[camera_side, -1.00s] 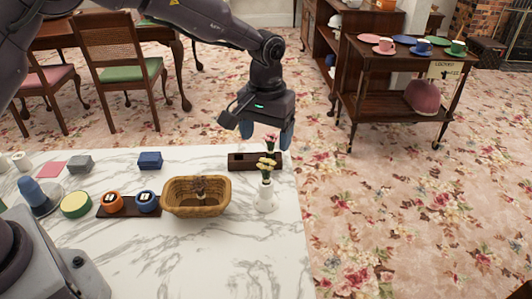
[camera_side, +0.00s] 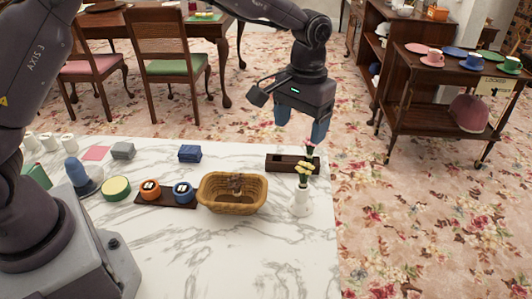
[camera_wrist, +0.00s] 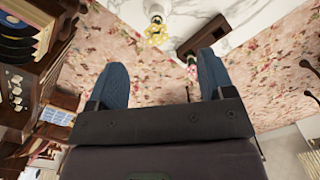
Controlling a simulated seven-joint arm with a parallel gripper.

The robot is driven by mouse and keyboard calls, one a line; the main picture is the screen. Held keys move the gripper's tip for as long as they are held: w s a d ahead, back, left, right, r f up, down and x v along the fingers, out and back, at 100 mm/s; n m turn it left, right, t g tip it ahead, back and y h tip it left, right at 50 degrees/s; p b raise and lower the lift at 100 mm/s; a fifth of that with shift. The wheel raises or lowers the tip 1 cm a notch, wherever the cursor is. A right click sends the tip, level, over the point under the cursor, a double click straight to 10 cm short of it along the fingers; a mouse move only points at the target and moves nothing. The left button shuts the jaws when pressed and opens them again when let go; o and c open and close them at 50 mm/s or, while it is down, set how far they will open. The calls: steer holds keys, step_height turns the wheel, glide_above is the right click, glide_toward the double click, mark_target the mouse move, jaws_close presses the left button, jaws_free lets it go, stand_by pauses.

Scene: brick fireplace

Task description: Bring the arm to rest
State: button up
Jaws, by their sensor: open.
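My gripper (camera_side: 301,124) hangs in the air above the far right part of the white marble table (camera_side: 240,255). Its two blue fingers are spread with nothing between them. My arm reaches in from the upper left.
A wooden cart (camera_side: 440,135) stands at right. Open floor lies between.

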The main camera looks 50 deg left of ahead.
steer(key=s+a+r+t, duration=0.2)
steer(key=s+a+r, duration=0.1)
steer(key=s, duration=0.5)
steer(key=s+a+r+m+t, duration=0.1)
steer(key=s+a+r, duration=0.3)
steer(key=s, duration=0.5)
steer(key=s+a+r+t, duration=0.3)
steer(key=s+r, duration=0.3)
steer(key=s, duration=0.3)
steer(key=shift+s+a+m, duration=0.25)
steer(key=shift+a+m, duration=0.05)
steer(key=shift+a, duration=0.05)
steer(key=shift+r, duration=0.1)
